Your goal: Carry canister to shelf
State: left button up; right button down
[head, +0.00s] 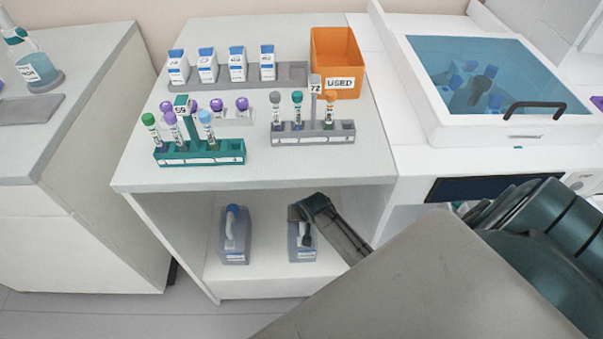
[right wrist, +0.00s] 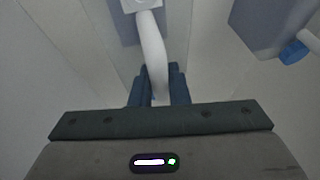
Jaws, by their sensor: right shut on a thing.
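A grey canister (head: 302,254) with a white label is upright in the lower shelf compartment (head: 262,282), on the right side. My right gripper (head: 306,238) reaches into the compartment from the right and covers its top part. In the right wrist view, the fingers (right wrist: 158,88) are shut on the white handle (right wrist: 153,48) of this canister (right wrist: 140,8). The canister looks to be at or just above the shelf floor; I cannot tell whether it touches. My left gripper is in neither view.
A second grey canister (head: 233,252) with a blue cap stands to the left; it also shows in the right wrist view (right wrist: 265,25). The table top (head: 210,180) above holds tube racks, bottles and an orange bin (head: 345,55). Shelf floor lies clear between the canisters.

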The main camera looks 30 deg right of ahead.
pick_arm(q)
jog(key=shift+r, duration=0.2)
pick_arm(e)
jog(key=shift+f, duration=0.25)
jog(key=c, duration=1.3)
grip_release()
jog(key=shift+f, duration=0.1)
jog(key=shift+r, duration=0.2)
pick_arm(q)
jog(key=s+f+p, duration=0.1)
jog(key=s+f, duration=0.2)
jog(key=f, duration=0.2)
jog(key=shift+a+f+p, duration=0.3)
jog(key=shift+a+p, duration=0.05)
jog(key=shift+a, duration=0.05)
pick_arm(e)
jog(key=v, duration=1)
jog(key=shift+s+r, duration=0.2)
jog(key=shift+r, duration=0.05)
